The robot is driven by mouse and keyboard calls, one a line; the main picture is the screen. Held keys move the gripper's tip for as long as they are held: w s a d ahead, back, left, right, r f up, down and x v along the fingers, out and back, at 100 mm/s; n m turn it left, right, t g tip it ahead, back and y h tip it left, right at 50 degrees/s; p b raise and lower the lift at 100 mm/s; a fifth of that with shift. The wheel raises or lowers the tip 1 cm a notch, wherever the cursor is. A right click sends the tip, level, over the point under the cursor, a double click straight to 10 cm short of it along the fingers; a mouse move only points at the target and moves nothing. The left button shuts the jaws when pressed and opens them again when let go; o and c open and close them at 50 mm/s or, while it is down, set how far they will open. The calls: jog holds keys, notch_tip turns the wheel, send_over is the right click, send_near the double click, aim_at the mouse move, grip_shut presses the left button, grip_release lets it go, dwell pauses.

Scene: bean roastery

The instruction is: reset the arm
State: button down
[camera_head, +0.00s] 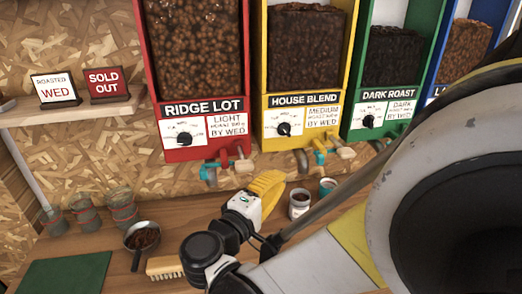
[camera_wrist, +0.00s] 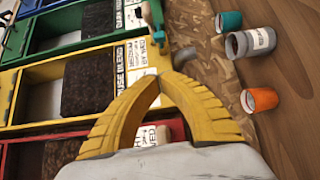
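My gripper (camera_head: 280,178) hangs in front of the dispensers in the head view, above the wooden counter. Its ribbed yellow fingers also show in the wrist view (camera_wrist: 160,80), where their tips come together with nothing visible between them. My arm crosses the right side of the head view and hides part of the counter and the right-hand dispensers. In the wrist view the fingers overlap the yellow House Blend dispenser (camera_wrist: 25,92), but I cannot tell how far off it is.
The red Ridge Lot dispenser (camera_head: 151,75) and green Dark Roast dispenser (camera_head: 424,70) flank House Blend. A labelled jar (camera_head: 299,212), teal cup (camera_head: 328,190), orange cup (camera_wrist: 262,101), scoop of beans (camera_head: 132,230), brush (camera_head: 165,268) and green mat (camera_head: 65,276) occupy the counter.

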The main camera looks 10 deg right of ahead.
jog(key=shift+s+a, duration=0.2)
jog(key=shift+d, duration=0.1)
